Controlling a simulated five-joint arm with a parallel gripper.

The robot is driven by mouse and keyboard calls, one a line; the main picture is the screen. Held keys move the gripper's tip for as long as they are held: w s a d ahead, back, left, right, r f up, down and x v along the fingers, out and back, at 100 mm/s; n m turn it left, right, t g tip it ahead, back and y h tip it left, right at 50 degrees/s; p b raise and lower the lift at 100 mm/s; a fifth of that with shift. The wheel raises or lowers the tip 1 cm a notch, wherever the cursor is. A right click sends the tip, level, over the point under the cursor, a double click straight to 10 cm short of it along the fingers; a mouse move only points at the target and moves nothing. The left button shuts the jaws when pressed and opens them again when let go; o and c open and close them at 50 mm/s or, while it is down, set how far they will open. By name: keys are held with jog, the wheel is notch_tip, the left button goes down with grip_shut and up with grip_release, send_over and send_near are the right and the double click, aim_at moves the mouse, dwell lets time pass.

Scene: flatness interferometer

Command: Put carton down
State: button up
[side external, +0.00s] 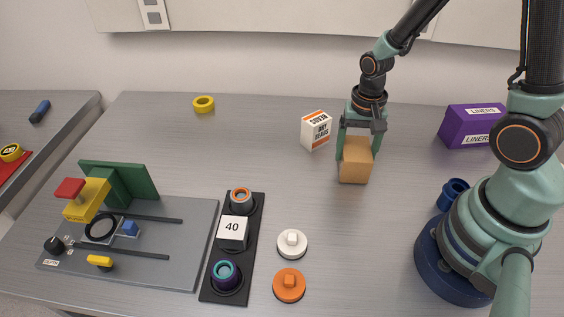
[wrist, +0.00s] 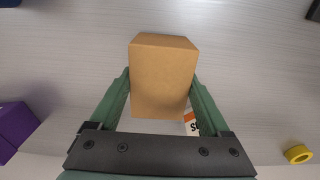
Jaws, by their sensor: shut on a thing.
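A plain tan cardboard carton (side external: 355,166) is held between the fingers of my gripper (side external: 359,141) in the side view. In the wrist view the carton (wrist: 162,75) fills the space between the two green fingers of my gripper (wrist: 161,92), one on each side. My gripper is shut on the carton and points down. The carton looks upright and is at or just above the grey table; I cannot tell if its bottom touches.
A white and orange box (side external: 316,130) stands just left of my gripper. A purple liners box (side external: 471,126) is at the right, a yellow ring (side external: 203,104) at the back. White (side external: 292,244) and orange (side external: 289,285) knobbed discs lie in front, beside a black rack (side external: 253,226).

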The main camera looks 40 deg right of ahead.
jog(key=shift+f, duration=0.3)
jog(key=o, duration=1.2)
jog(key=shift+o, duration=0.2)
notch_tip(320, 180, up, 12)
notch_tip(320, 180, up, 10)
jog(key=n+t, duration=0.6)
jog(key=n, duration=0.3)
send_over(357, 148)
jog(key=s+a, duration=0.1)
jog(key=a, duration=0.2)
jog(key=shift+s+d, duration=0.1)
jog(key=shift+d, duration=0.15)
